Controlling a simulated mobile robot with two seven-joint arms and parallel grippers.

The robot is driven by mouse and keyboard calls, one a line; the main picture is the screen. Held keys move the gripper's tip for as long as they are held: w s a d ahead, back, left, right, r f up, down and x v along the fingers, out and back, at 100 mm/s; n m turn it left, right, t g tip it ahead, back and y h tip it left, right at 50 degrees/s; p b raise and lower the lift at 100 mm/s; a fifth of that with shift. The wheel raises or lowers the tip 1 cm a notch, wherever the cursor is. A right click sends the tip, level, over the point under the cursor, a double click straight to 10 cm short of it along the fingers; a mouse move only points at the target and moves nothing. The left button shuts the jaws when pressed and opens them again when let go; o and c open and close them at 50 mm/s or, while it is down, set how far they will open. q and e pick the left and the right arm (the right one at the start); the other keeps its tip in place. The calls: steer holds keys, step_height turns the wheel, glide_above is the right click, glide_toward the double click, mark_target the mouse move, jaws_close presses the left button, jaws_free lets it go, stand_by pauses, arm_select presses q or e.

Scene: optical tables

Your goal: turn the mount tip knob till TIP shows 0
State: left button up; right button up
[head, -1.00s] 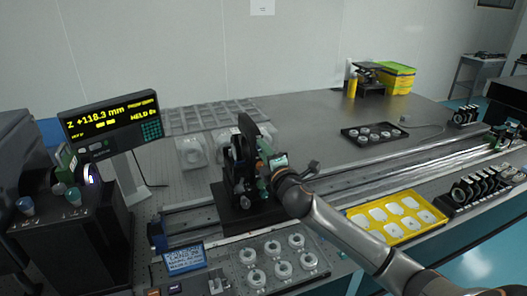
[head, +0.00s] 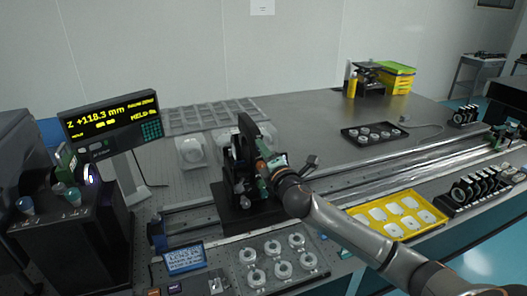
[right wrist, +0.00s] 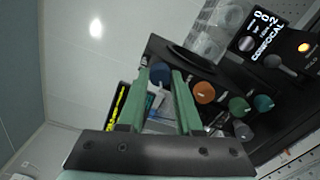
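The black mount (head: 240,170) stands on a dark base on the optical table. My right gripper (head: 264,166) is at its right side, and its fingertips are partly hidden in the head view. In the right wrist view, the green fingers of my right gripper (right wrist: 161,72) are apart, with a blue knob (right wrist: 160,76) between their tips. I cannot tell whether they touch it. An orange knob (right wrist: 203,92) and two green knobs (right wrist: 239,105) sit to the right. A small lit screen (right wrist: 262,33) reads CONFOCAL; I cannot make out a TIP value. My left gripper is not in view.
A readout (head: 112,117) at the left shows Z +118.3 mm. A tray of white rings (head: 277,258) lies in front of the mount, and a yellow tray (head: 397,216) lies right of it beside my arm. A rail (head: 400,165) runs right.

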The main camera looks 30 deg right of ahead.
steer(key=o, duration=0.4)
steer(key=shift+b+v, duration=1.05)
steer(key=shift+v, duration=5.2)
steer(key=shift+d, duration=0.1)
steer(key=s+a+f+m+g, duration=0.2)
steer(key=s+f+m+g, duration=0.25)
steer(key=f, duration=0.35)
steer(key=s+a+f+m+g, duration=0.25)
steer(key=s+f+m, duration=0.25)
steer(key=f, duration=0.4)
steer(key=s+a+f+m+g+y, duration=0.25)
steer(key=s+a+f+m, duration=0.2)
steer(key=s, duration=0.25)
steer(key=s+a+f+m+g+y, duration=0.2)
steer(key=s+a+f+m+g, duration=0.15)
steer(key=s+a+f, duration=0.35)
steer(key=w+a+f+t, duration=0.1)
steer(key=f, duration=0.1)
steer(key=w+f+t+y, duration=0.1)
steer(key=f+t, duration=0.1)
steer(key=f, duration=0.1)
steer(key=w+a+f+t+y, duration=0.1)
steer(key=f, duration=0.2)
steer(key=shift+w+a+f+n+t, duration=0.2)
steer(key=shift+a+n+t, duration=0.1)
steer(key=shift+t, duration=0.1)
